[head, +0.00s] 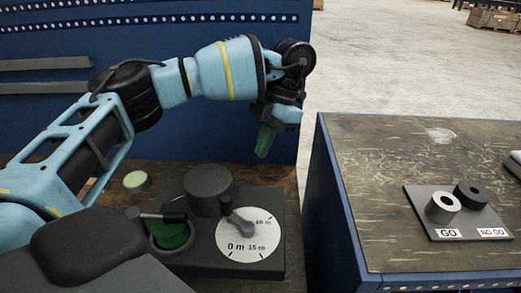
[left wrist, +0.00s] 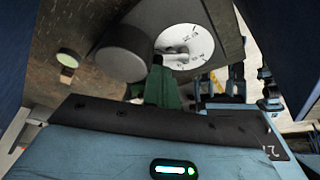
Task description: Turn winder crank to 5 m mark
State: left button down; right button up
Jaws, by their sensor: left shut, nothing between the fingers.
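The winder is a dark box (head: 272,197) on the workbench. Its white dial (head: 258,240) reads 0 m, 15 m and 10 m; no 5 m label is readable. A grey lever-like pointer (head: 240,222) lies across the dial, its knob end toward the upper left. A crank with a dark handle (head: 174,217) sits over a green spool (head: 172,238) at the left. My left gripper (head: 265,144), with green fingers, is shut and empty, above and behind the winder, apart from it. In the left wrist view, the fingers (left wrist: 157,82) appear below the dial (left wrist: 186,46). My right gripper is not in view.
A dark cylinder (head: 208,188) stands on the winder behind the crank. A small green-topped cylinder (head: 136,181) is to its left. A separate table at right holds a GO / NO GO gauge plate (head: 459,220). A blue panel (head: 170,32) stands behind the bench.

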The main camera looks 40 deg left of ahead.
aim_at(246, 227)
jog(key=k, duration=1)
